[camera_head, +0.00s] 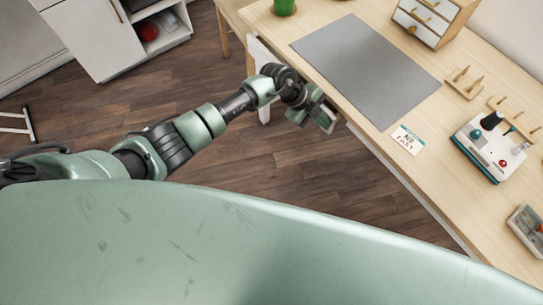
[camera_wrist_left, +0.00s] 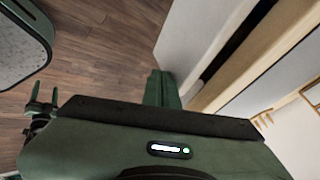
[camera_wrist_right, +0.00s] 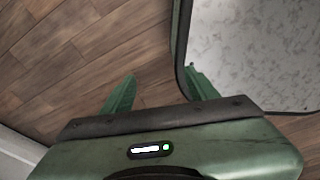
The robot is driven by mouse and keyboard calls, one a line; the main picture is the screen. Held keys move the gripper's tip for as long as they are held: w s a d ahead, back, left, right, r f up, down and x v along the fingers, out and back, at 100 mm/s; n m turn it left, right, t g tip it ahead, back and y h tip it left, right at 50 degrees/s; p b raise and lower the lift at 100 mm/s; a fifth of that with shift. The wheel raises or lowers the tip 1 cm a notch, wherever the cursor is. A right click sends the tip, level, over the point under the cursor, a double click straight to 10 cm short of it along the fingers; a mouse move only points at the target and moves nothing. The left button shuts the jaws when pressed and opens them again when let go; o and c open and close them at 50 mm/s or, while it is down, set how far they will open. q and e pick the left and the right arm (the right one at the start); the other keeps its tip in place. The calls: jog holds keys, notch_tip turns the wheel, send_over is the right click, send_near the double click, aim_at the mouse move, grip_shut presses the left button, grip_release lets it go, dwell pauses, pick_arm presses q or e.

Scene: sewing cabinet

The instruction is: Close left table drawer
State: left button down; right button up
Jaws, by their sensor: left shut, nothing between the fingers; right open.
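The wooden table (camera_head: 330,75) runs diagonally through the right of the head view. A white drawer front (camera_wrist_left: 192,42) stands out from the table edge in the left wrist view, with a dark gap between the two. A white panel by the table's left part also shows in the head view (camera_head: 258,52), partly hidden by my left arm. My left gripper (camera_head: 325,117) is shut and empty, beside the table's front edge. In the left wrist view its fingers (camera_wrist_left: 162,88) are close to the drawer front; I cannot tell whether they touch. My right gripper (camera_wrist_right: 158,92) is open and empty above the floor.
On the tabletop are a grey mat (camera_head: 366,70), a small card (camera_head: 407,139), a sewing device (camera_head: 490,147), a small drawer box (camera_head: 425,20) and a green pot (camera_head: 285,6). A white cabinet (camera_head: 88,35) stands at the upper left. Wood floor (camera_head: 240,150) lies open before the table.

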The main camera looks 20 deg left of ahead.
aim_at(330, 115)
pick_arm(q)
jog(key=shift+w+d+b, duration=0.55)
jog(key=shift+w+d, duration=0.3)
jog(key=shift+w, duration=0.25)
jog(key=shift+w+d, duration=0.15)
jog(key=shift+w, duration=0.05)
pick_arm(e)
jog(key=shift+s+a+f, duration=0.3)
jog(key=shift+a+f, duration=0.15)
jog(key=shift+f, duration=0.05)
jog(key=shift+s+a+f, duration=0.25)
jog(key=shift+a+f, duration=0.15)
jog(key=shift+f, duration=0.05)
jog(key=shift+w+d, duration=0.15)
jog(key=shift+d, duration=0.2)
